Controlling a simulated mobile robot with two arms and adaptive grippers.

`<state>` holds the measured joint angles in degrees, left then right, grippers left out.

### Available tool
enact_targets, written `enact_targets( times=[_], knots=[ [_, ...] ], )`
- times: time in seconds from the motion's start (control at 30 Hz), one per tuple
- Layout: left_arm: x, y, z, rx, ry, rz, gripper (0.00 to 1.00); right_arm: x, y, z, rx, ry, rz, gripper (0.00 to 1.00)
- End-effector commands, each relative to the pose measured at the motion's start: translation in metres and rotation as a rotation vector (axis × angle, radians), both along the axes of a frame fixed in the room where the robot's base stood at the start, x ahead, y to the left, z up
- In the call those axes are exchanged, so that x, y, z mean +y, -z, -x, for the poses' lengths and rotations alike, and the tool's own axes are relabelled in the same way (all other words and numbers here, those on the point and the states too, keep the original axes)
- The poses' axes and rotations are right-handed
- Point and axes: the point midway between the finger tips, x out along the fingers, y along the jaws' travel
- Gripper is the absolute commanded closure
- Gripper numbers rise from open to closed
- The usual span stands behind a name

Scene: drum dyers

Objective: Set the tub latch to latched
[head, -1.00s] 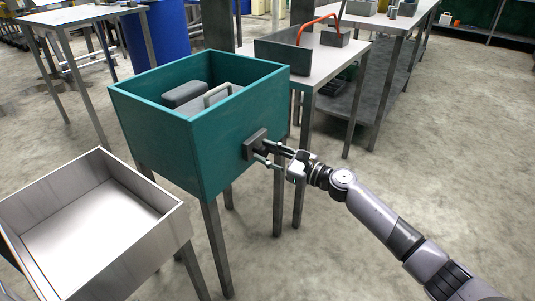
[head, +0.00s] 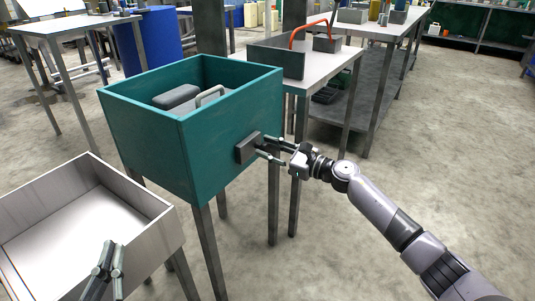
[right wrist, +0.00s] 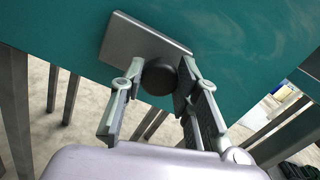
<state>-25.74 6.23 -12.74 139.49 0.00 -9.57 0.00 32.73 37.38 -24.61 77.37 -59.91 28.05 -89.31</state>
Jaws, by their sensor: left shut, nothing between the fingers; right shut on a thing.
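The teal tub (head: 150,140) stands on legs, with its open top up. The tub latch (head: 247,148) is a dark grey block on its right-hand side wall. In the right wrist view, the latch shows as a grey plate with a round dark knob (right wrist: 158,77). My right gripper (head: 266,151) is at the latch; in the right wrist view its fingers (right wrist: 157,84) are on both sides of the knob and shut on it. My left gripper (head: 110,252) is shut and empty, over the front of the pale tray. I cannot tell the latch's setting.
The pale open tray (head: 165,228) stands at the lower left, close to the tub. Inside the tub are a dark grey block (head: 176,97) and a light handle (head: 211,94). A table (head: 330,70) with grey bins is behind. The floor at right is clear.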

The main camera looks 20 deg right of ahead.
Motion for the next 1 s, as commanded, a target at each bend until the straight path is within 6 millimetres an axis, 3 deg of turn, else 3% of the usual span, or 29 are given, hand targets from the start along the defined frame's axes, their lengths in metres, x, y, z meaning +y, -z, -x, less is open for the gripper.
enact_targets(
  times=[0.33, 0.37, 0.63, 1.0],
  knots=[
    [-0.0003, -0.0029, 0.0005, -0.014, 0.001, 0.004, 1.0, -0.005, -0.0021, -0.0023, -0.002, 0.012, -0.001, 1.0],
    [-0.0003, -0.0029, 0.0005, -0.013, 0.001, 0.004, 1.0, -0.0052, -0.0021, -0.0024, -0.002, 0.012, -0.001, 0.69],
    [-0.0001, -0.0024, 0.0004, -0.013, 0.0, 0.003, 1.0, -0.0041, -0.0017, -0.0019, -0.002, 0.009, 0.0, 0.51],
    [-0.0005, -0.0031, 0.0005, -0.013, 0.001, 0.004, 1.0, -0.0053, -0.0006, 0.0013, -0.001, 0.006, 0.0, 0.49]
  ],
)
